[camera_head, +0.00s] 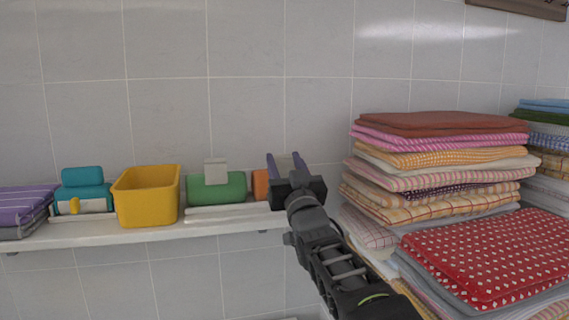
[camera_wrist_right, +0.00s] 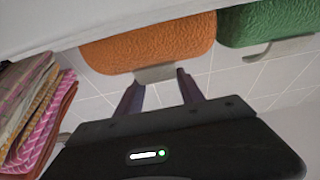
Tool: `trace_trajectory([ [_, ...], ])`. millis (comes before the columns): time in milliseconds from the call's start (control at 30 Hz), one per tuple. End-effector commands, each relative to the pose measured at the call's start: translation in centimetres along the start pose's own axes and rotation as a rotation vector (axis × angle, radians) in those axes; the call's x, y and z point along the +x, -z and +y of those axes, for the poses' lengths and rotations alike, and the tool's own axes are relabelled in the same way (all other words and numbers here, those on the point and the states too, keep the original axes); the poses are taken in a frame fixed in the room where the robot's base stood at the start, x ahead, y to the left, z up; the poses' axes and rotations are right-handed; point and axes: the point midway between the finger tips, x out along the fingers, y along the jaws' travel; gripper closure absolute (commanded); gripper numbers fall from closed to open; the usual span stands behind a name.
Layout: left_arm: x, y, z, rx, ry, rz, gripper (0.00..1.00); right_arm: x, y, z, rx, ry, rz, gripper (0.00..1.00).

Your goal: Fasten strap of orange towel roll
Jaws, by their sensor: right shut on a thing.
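The orange towel roll (camera_head: 260,184) sits on the white shelf, mostly hidden behind my right gripper (camera_head: 286,161) in the head view. In the right wrist view, which looks upside down, the orange roll (camera_wrist_right: 148,43) fills the top, and a grey strap (camera_wrist_right: 155,73) stands out from it. The strap's far end and any contact with the roll's front cannot be made out. My left gripper is not in view.
A green roll (camera_head: 217,189) with a raised grey strap (camera_head: 215,171) lies left of the orange one. A yellow bin (camera_head: 147,197), teal rolls (camera_head: 83,190) and purple towels (camera_head: 22,207) share the shelf (camera_head: 160,235). Tall folded towel stacks (camera_head: 440,165) stand close on the right.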

Motion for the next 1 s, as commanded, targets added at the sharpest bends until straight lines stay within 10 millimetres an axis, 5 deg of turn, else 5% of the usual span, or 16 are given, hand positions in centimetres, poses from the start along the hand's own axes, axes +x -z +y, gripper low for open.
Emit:
trace_trajectory([
  [400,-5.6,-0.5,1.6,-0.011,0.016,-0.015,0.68,1.6,0.2,0.1,0.003,-0.001,-0.367,0.96],
  [900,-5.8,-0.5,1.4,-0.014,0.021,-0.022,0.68,1.3,-1.3,0.0,0.000,0.000,-0.492,0.96],
  [933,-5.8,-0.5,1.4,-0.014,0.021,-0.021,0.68,1.3,-1.3,0.0,0.000,0.000,-0.492,0.53],
  [1000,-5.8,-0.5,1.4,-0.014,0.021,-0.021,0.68,1.3,-1.3,0.0,0.000,0.000,-0.492,0.47],
])
